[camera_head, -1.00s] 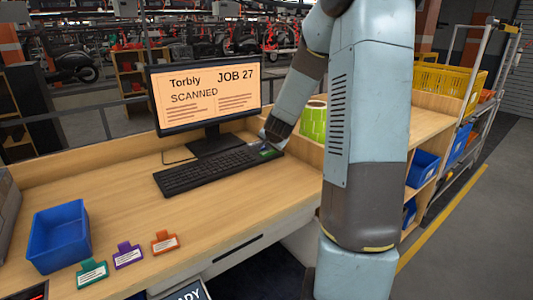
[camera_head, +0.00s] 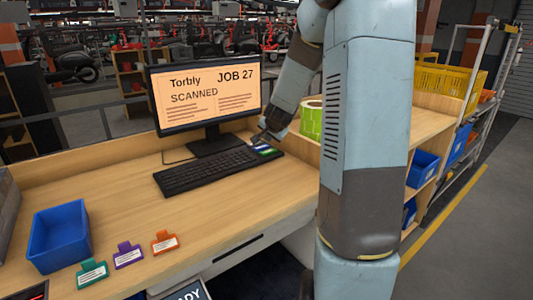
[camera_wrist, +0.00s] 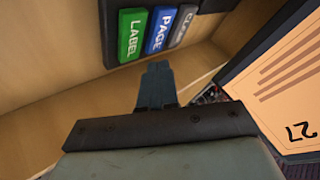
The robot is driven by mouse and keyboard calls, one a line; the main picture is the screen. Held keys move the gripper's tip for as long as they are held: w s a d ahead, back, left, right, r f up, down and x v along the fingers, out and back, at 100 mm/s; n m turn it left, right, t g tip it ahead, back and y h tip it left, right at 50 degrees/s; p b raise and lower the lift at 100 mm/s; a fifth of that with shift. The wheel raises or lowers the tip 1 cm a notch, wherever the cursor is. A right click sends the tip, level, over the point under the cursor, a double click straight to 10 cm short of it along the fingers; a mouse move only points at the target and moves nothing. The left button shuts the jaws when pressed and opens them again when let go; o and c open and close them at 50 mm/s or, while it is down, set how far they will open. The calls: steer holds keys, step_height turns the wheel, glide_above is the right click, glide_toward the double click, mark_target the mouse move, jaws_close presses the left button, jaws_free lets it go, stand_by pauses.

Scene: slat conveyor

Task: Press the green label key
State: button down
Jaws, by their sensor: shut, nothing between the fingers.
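The green LABEL key (camera_wrist: 132,35) shows in the wrist view on the end of the black keyboard (camera_head: 203,171), beside a blue PAGE key (camera_wrist: 160,30) and a grey key (camera_wrist: 184,25). In the head view the green key (camera_head: 267,153) is small at the keyboard's right end. My gripper (camera_wrist: 156,70) is shut and empty. Its tips lie just below the keys in the wrist view, apart from the green key in the picture. In the head view my gripper (camera_head: 262,138) is above and behind the keyboard's right end.
A green-labelled roll (camera_head: 311,122) is to the right of my gripper. A blue bin (camera_head: 58,237) and three coloured tags (camera_head: 128,256) lie at the front left. The desk between is clear.

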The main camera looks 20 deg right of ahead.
steer(key=shift+r, duration=1.45)
steer(key=s+a+r+n+g+y, duration=0.1)
steer(key=s+a+r+n, duration=0.2)
steer(key=s+a+r, duration=0.3)
steer(key=s+a+r+n+y, duration=0.1)
steer(key=s+a+r+n, duration=0.2)
steer(key=s+a, duration=0.45)
steer(key=s+a+n+g, duration=0.1)
steer(key=s+n, duration=0.1)
steer(key=s, duration=0.9)
steer(key=s+a+r+n+g, duration=0.1)
steer(key=s+n, duration=0.2)
steer(key=s, duration=0.9)
steer(key=shift+a+n, duration=0.3)
steer(key=shift+a, duration=0.1)
steer(key=shift+r, duration=0.1)
